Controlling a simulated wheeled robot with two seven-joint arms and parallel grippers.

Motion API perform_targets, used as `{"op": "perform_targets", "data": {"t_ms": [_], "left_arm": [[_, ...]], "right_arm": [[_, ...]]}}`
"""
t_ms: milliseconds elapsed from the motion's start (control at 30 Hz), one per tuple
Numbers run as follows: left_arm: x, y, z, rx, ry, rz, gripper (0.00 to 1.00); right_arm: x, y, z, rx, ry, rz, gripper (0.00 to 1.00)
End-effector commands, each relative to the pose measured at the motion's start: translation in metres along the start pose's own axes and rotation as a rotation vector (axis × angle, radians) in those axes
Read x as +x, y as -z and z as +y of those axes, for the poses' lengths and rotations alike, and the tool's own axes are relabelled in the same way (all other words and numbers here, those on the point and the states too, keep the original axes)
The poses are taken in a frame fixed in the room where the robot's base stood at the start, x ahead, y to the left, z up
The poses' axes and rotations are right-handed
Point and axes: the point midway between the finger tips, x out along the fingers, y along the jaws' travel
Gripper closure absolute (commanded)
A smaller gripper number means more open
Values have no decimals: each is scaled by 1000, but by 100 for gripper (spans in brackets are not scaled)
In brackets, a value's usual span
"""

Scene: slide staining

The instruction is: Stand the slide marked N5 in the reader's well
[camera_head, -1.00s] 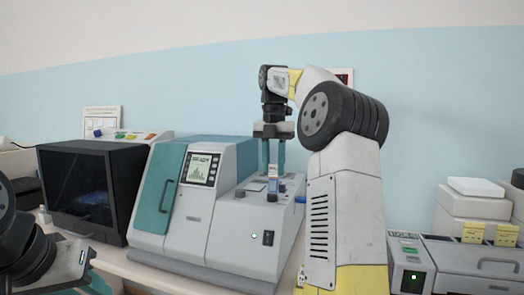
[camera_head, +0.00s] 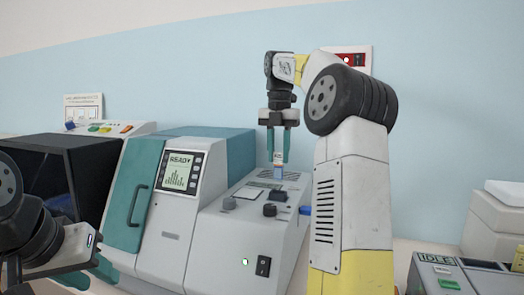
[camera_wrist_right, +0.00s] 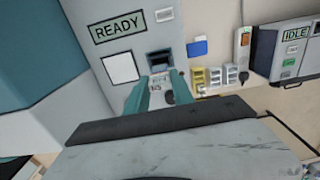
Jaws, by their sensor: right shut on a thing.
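My right gripper (camera_head: 279,152) is shut on a small upright slide (camera_head: 279,171), with a pale label at its top and a bluish lower part. The mark on the label is too small to read. The gripper holds it over the top of the grey and teal reader (camera_head: 210,236), whose screen says READY. In the right wrist view, the right fingers (camera_wrist_right: 158,92) reach over the reader's top, close to a dark recess (camera_wrist_right: 160,62). I cannot tell whether this recess is the well. My left gripper (camera_head: 98,268) is partly in view at lower left, its jaws unclear.
A black box-shaped device (camera_head: 85,165) is at the left. A machine marked IDLE (camera_head: 440,270) stands at the right. A blue item (camera_wrist_right: 197,47) and several small coloured holders (camera_wrist_right: 214,77) lie beside the reader.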

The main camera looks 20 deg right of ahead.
Motion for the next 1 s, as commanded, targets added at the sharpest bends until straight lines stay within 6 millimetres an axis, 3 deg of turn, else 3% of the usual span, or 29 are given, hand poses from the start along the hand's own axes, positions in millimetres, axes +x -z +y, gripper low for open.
{"op": "perform_targets", "data": {"t_ms": [1000], "left_arm": [[0, 0, 0, 0, 0, -1, 64]], "right_arm": [[60, 0, 0, 1, 0, 1, 100]]}}
